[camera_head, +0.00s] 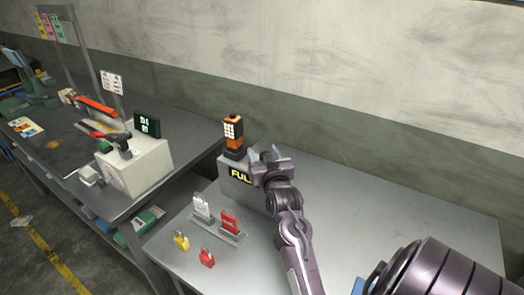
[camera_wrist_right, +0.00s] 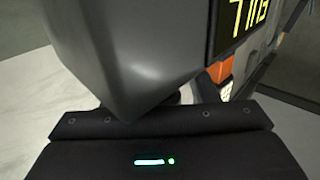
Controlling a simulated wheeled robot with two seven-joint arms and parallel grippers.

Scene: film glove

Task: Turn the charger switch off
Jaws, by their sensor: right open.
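I cannot make out the switch. My left gripper is not in view.
White and red padlocks sit on a small stand (camera_head: 232,238); a yellow padlock (camera_head: 181,240) and a red padlock (camera_head: 207,257) lie in front. The right side of the grey table (camera_head: 400,210) is clear.

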